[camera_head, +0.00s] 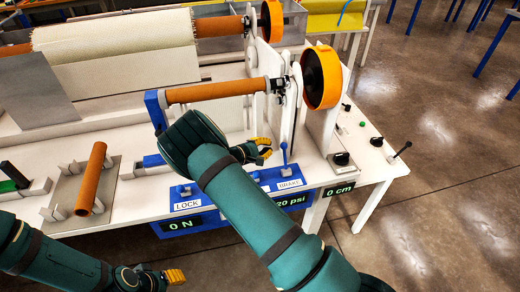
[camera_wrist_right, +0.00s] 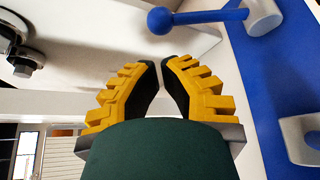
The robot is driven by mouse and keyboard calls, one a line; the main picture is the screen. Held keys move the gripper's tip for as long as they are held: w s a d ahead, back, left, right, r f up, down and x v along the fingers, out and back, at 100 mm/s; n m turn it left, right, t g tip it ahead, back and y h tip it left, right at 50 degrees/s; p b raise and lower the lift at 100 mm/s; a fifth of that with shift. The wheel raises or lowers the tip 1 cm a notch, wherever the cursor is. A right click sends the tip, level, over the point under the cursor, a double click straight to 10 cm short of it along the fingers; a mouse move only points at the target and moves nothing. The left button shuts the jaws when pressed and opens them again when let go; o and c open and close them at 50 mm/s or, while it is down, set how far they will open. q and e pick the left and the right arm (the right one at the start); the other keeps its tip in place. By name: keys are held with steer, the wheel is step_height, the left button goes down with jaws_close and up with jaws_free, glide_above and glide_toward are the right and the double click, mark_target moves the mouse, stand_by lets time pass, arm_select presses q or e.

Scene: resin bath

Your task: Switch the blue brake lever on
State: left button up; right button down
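The blue brake lever (camera_head: 284,155) stands up from a blue panel above the BRAKE label, at the table's front right. In the right wrist view its blue ball knob (camera_wrist_right: 161,20) and rod lie across the top, beyond my fingertips. My right gripper (camera_head: 264,148) is just left of the lever and apart from it. In the wrist view its yellow ridged fingers (camera_wrist_right: 160,66) converge with their tips almost together and nothing between them. My left gripper (camera_head: 174,276) is at the lower left, off the table's front, far from the lever; its finger gap is not clear.
A LOCK label and small lever (camera_head: 182,191) sit left of the brake on the blue panel. An orange wheel (camera_head: 321,77) and roller (camera_head: 216,91) stand behind. A black-handled lever (camera_head: 400,151) and knobs are to the right. An orange tube (camera_head: 90,179) lies on a left-hand holder.

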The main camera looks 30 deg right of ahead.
mark_target(283, 141)
steer(key=x, duration=0.5)
